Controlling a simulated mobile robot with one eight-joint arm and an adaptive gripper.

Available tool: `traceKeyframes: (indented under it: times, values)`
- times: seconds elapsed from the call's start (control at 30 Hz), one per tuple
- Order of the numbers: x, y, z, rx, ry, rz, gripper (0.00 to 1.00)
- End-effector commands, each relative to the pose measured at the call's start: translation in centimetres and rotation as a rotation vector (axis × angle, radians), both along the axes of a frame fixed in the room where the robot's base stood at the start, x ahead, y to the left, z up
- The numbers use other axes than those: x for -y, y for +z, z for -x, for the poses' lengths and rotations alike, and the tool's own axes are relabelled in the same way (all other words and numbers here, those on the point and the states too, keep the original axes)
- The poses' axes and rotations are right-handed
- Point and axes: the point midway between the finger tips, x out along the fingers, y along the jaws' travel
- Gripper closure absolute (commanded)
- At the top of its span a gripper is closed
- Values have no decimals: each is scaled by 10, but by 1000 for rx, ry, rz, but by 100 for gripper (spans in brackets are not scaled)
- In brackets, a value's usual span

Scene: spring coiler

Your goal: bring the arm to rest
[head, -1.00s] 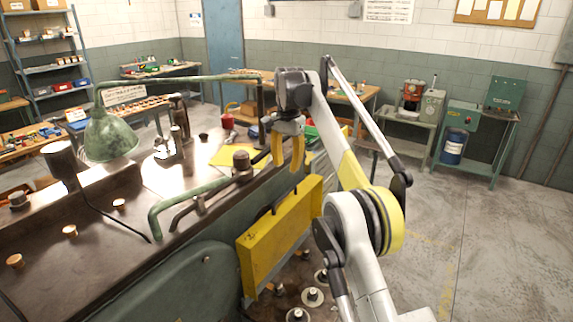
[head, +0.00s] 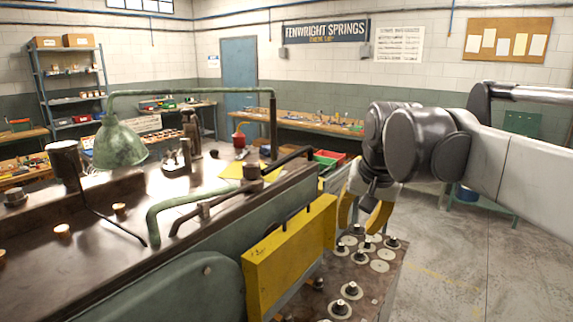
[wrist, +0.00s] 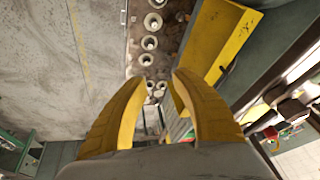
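My gripper (head: 362,212) hangs from my arm at the right of the head view, its yellow fingers pointing down. It is beside the far end of the yellow cover (head: 292,252) of the spring coiler. In the wrist view, the two yellow fingers of my gripper (wrist: 158,82) stand apart with nothing between them. A row of round pale discs with bolts (wrist: 149,43) lies beyond the fingertips. My arm reaches in from the right edge of the head view, and its lower links are out of view.
The coiler's dark top (head: 120,200) carries a green lamp (head: 119,143) and a green bent pipe (head: 185,203). A brown panel with several discs and bolts (head: 362,283) lies below the gripper. Open floor (head: 470,260) is at the right. Benches line the back wall.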

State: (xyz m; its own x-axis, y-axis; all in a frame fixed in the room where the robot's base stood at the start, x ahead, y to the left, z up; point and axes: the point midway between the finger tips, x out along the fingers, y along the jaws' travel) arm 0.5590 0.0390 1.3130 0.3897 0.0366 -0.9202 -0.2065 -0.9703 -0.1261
Motion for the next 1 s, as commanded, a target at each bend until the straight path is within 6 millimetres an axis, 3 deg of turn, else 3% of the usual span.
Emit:
traceKeyframes:
  times: [0.03, 0.1, 0.3, 0.4, 0.5, 0.63, 1.0]
  values:
    - [7, -24, 27, 25, 18, 12, 68]
    - [14, -50, 59, 59, 49, 32, 68]
    - [31, -136, 142, 153, 130, 93, 68]
    - [35, -174, 171, 187, 161, 120, 68]
    - [38, -199, 189, 210, 181, 138, 68]
    - [40, -213, 199, 223, 192, 150, 68]
    - [40, -213, 199, 224, 194, 151, 68]
